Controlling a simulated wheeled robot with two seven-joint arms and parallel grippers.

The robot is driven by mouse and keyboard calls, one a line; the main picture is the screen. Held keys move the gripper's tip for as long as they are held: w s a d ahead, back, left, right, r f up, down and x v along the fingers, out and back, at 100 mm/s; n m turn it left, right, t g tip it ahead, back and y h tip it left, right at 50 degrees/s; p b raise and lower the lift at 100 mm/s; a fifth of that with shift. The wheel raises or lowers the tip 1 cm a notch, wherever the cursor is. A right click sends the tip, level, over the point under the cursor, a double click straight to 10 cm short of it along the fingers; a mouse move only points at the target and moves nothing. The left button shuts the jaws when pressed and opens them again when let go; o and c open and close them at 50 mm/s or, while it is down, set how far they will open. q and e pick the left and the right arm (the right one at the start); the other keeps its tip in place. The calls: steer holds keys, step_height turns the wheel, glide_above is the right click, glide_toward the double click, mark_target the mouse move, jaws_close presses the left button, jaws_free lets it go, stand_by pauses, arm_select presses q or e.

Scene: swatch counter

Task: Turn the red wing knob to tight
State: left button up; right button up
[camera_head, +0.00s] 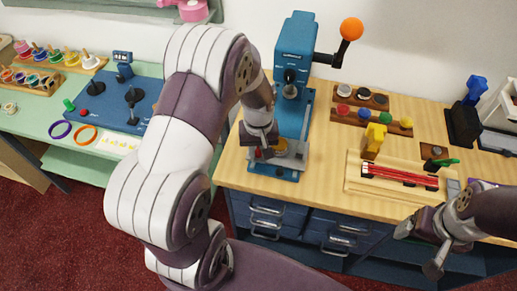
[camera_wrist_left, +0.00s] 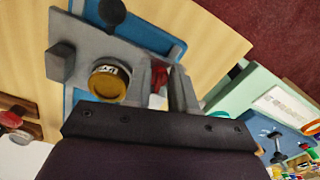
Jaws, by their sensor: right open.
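The red wing knob (camera_head: 258,154) sits low on the front of the blue press (camera_head: 291,105) on the wooden counter. In the left wrist view the red knob (camera_wrist_left: 159,78) shows between my two left fingers, partly hidden by them. My left gripper (camera_head: 262,150) is down at the knob, one finger to each side; whether the fingers press on it I cannot tell. A round brass-coloured part (camera_wrist_left: 107,83) with a label is beside the fingers on the grey plate. My right gripper (camera_head: 422,245) is open and empty at the counter's front right.
A wooden tray with red rods (camera_head: 400,176) and a yellow block (camera_head: 374,139) lie right of the press. A rack of coloured knobs (camera_head: 364,114) stands behind. A green table (camera_head: 92,160) with rings is at left. Blue drawers (camera_head: 270,220) lie below the counter edge.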

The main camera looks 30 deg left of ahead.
mark_target(257, 153)
arm_select(q)
jaws_close()
steer(key=shift+r+m+p, duration=0.25)
steer(key=shift+m+p, duration=0.25)
steer(key=shift+m, duration=0.1)
steer(key=shift+a+m+p, duration=0.1)
steer(key=shift+m+p, duration=0.25)
steer(key=shift+m, duration=0.25)
steer(key=shift+f+m, duration=0.2)
steer(key=shift+m, duration=0.4)
steer(key=o, duration=0.8)
jaws_free()
step_height(257, 153, up, 13)
steer(key=shift+f+b, duration=0.15)
steer(key=shift+b, duration=0.2)
